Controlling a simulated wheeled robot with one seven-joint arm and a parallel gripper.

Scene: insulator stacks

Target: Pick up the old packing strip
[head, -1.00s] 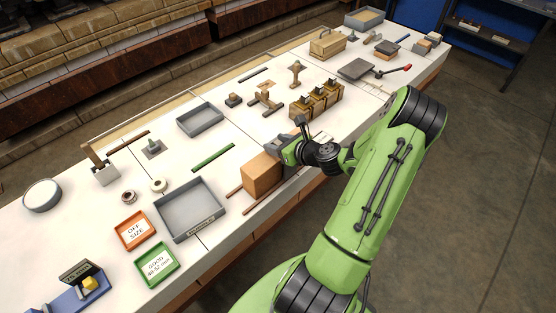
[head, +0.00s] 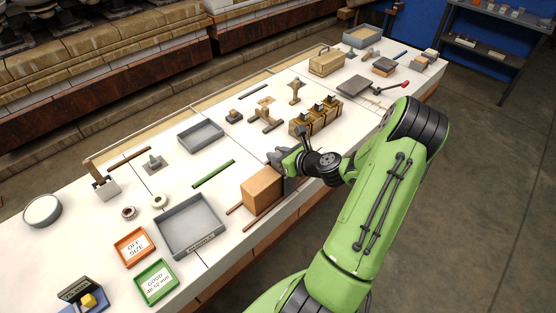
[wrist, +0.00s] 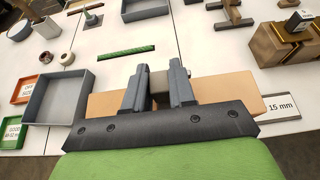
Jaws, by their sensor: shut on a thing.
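My gripper (wrist: 159,88) is shut on a small grey-brown piece (wrist: 159,80) that shows between its fingers in the wrist view. I cannot tell for sure that this piece is the old packing strip; its lower part is hidden. In the head view my gripper (head: 280,158) is at the far right side of a tan block (head: 262,188), low over the bench. The tan block also shows in the wrist view (wrist: 225,88), behind and on both sides of the fingers. Thin brown strips (head: 264,216) lie beside the block. A green strip (head: 213,174) lies apart, further back.
A grey tray (head: 190,251) stands left of the block, near the orange (head: 117,242) and green (head: 142,294) trays. A wooden crate-like stack (head: 316,118) stands right of my gripper. A "15 mm" label (wrist: 281,106) is close to the block. White bench shows behind the block.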

